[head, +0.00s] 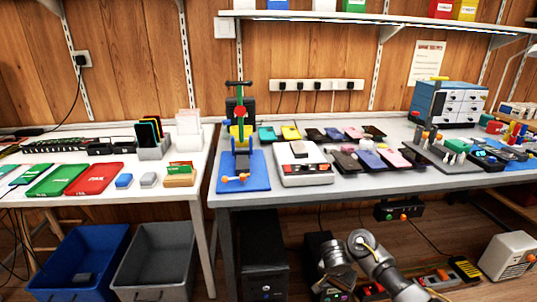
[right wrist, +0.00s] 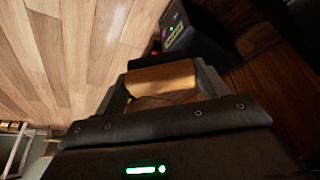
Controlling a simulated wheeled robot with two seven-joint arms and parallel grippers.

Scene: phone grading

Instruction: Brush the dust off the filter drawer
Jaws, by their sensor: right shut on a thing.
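My right gripper (right wrist: 161,72) is shut on a tan, block-like thing (right wrist: 160,80) between its two fingers in the right wrist view. It looks like a wooden brush handle; no bristles show. In the head view my right arm (head: 372,262) reaches in low at the bottom, below the table's front edge, and what it holds cannot be made out there. My left gripper is in neither view. I cannot pick out the filter drawer for certain. A pale boxy unit (head: 506,256) with an orange part stands on the floor at the right.
A black tower (head: 262,262) stands under the table, left of my right arm. A black box with knobs (head: 398,210) hangs under the table edge. A blue bin (head: 52,270) and a grey bin (head: 130,278) stand at the left. Phones and tools crowd the tabletop.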

